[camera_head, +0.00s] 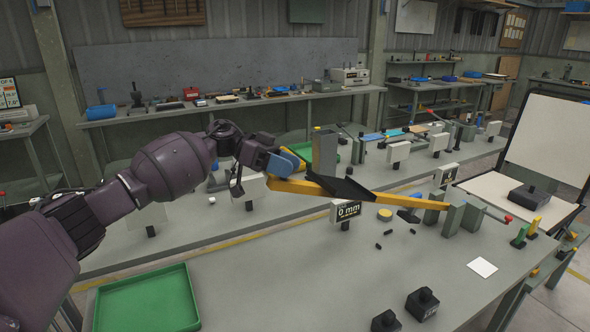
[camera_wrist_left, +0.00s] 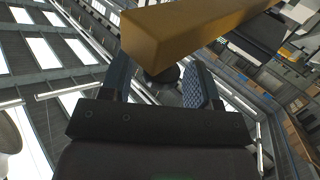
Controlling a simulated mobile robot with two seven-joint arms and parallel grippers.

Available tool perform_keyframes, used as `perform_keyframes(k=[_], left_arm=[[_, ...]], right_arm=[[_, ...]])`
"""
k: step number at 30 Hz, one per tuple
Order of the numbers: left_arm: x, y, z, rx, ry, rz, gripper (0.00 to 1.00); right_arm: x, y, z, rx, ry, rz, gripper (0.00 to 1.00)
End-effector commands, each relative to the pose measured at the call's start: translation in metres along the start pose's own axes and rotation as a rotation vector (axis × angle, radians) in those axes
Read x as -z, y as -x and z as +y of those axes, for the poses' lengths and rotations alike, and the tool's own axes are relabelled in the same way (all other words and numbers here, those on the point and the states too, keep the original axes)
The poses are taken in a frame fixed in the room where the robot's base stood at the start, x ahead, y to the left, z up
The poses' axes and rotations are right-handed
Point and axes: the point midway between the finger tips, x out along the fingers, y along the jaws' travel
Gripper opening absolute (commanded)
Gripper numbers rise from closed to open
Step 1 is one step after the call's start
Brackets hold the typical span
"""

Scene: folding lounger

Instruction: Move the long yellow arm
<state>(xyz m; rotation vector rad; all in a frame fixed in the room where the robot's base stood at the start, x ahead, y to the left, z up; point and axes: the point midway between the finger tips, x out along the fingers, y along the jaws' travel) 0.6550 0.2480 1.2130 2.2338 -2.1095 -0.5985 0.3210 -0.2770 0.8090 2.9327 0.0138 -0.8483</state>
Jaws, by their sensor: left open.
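The long yellow arm (camera_head: 390,200) runs over the workbench from my left gripper towards grey blocks (camera_head: 462,212) on the right. A black piece (camera_head: 350,190) sits on it beside a grey upright post (camera_head: 325,152). My left gripper (camera_head: 284,164) is open, with blue fingers at the arm's left end. In the left wrist view, the square end of the yellow arm (camera_wrist_left: 190,28) crosses in front of the spread fingers (camera_wrist_left: 160,85). I cannot tell whether it touches them. A display (camera_head: 346,211) below the arm reads "0 mm". My right gripper is not in view.
A green tray (camera_head: 147,300) lies at the front left of the bench. Two black blocks (camera_head: 422,304) stand at the front edge. A white card (camera_head: 482,267) lies at right. The bench middle is mostly clear.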

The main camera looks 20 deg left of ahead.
Motion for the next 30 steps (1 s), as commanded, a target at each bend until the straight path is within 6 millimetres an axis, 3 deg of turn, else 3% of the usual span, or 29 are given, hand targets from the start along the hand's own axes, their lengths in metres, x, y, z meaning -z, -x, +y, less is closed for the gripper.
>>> perform_keyframes(k=[9, 15, 30], left_arm=[[-0.001, 0.058, -0.001, 0.003, 0.0, -0.001, 0.56], [0.0, 0.08, 0.0, 0.001, -0.001, -0.001, 0.56], [0.0, 0.085, 0.0, -0.001, -0.001, 0.0, 0.56]], right_arm=[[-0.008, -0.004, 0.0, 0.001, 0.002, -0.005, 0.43], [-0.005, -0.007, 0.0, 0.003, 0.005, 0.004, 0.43], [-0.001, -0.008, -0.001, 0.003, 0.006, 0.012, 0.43]])
